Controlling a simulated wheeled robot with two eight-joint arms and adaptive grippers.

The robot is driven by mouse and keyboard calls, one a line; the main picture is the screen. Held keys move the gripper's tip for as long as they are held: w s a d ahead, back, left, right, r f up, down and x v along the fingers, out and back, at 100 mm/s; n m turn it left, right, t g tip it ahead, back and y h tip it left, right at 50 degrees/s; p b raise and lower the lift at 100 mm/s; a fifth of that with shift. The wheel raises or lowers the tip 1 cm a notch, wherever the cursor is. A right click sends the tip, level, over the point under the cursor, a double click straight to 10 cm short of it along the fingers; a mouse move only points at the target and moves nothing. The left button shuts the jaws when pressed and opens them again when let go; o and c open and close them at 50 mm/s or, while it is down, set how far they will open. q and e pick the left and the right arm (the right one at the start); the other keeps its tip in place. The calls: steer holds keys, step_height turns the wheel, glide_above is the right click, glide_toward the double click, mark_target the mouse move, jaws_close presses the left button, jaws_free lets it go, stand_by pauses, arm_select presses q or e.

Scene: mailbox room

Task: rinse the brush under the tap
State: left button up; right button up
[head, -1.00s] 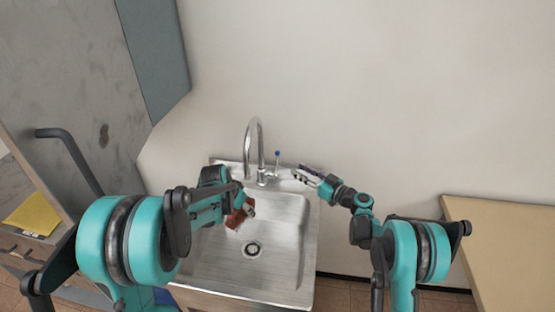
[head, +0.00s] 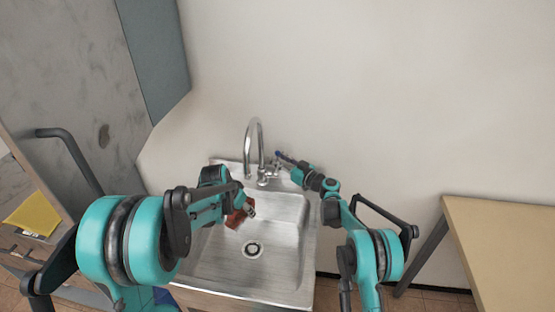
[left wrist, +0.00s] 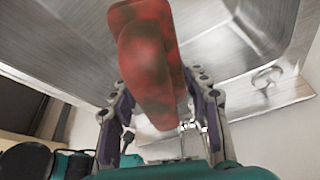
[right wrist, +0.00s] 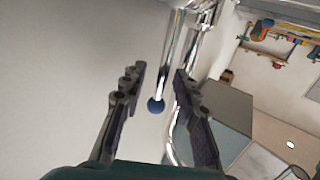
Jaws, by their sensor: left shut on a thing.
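The red brush (head: 236,217), with darker blotches, is held in my left gripper (head: 247,206) over the left part of the steel sink. In the left wrist view the brush (left wrist: 148,62) sits between the two fingers, which are shut on it. The chrome tap (head: 257,133) stands at the back rim, its spout arched above the basin; no water shows. My right gripper (head: 288,160) is beside the tap's lever at the back right. In the right wrist view my right gripper (right wrist: 158,78) is open, with the blue-tipped lever (right wrist: 156,105) between its fingers, apart from both.
The sink basin (head: 275,262) is empty around its drain. A wooden table (head: 500,235) stands at the right. A grey door with a handle (head: 70,155) and a yellow envelope (head: 35,215) are at the left. A plain wall is close behind the tap.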

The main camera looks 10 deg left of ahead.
jaws_close()
steer(key=shift+s+n+y, duration=0.4)
steer(key=shift+s+n, duration=0.2)
steer(key=shift+n, duration=0.1)
jaws_free()
steer(key=shift+d, duration=0.1)
steer(key=v, duration=1.1)
steer(key=shift+s+d, duration=0.3)
